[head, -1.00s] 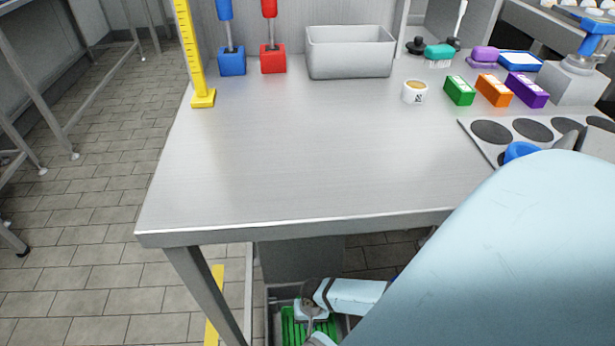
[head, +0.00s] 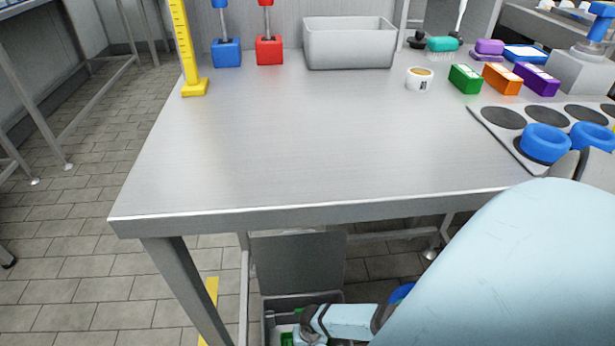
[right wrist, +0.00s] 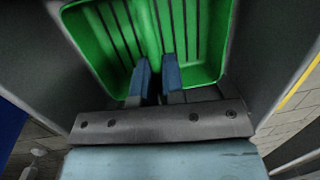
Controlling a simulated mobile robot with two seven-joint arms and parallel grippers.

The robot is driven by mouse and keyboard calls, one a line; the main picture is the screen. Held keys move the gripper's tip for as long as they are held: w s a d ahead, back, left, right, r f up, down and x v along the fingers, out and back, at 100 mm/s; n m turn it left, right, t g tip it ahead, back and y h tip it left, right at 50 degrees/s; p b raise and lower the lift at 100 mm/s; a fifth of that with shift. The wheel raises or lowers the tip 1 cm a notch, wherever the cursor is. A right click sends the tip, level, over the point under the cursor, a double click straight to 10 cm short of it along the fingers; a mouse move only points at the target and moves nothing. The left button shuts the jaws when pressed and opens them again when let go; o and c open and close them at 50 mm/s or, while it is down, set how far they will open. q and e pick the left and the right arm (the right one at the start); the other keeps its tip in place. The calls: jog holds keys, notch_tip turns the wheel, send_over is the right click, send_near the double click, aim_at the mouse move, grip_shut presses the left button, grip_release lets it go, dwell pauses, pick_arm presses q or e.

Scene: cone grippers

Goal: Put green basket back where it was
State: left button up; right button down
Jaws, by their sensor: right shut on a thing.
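The green basket (right wrist: 110,40) fills the top of the right wrist view, with its ribbed inside showing. In the head view only slivers of the basket (head: 287,339) show at the bottom edge, inside or over a grey bin (head: 268,318) below the table. My right gripper (right wrist: 156,62) is shut on the basket, its two blue fingers close together at the near wall. In the head view its wrist hides most of the basket. How deep the basket sits in the bin cannot be told. My left gripper is not in view.
The metal table (head: 300,140) stands above the bin, its front edge close to my arm. A grey tub (head: 349,45), a white cup (head: 420,80), coloured blocks and a plate with blue rings (head: 545,142) stand on it. The table's middle is clear.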

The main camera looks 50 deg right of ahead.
jog(key=shift+f, duration=0.15)
jog(key=c, duration=1.2)
grip_release()
jog(key=shift+r, duration=0.5)
pick_arm(q)
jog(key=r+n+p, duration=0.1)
jog(key=p, duration=0.1)
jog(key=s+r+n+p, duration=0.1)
jog(key=p, duration=0.1)
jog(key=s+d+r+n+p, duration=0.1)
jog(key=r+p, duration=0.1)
jog(key=p, duration=0.1)
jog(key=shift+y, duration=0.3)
pick_arm(e)
jog(key=r, duration=0.3)
jog(key=d+r, duration=0.1)
jog(key=r, duration=0.3)
jog(key=d+r, duration=0.1)
jog(key=r, duration=0.3)
jog(key=shift+w+r, duration=0.1)
jog(key=shift+w, duration=0.05)
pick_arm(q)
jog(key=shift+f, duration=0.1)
pick_arm(e)
jog(key=shift+a, duration=0.1)
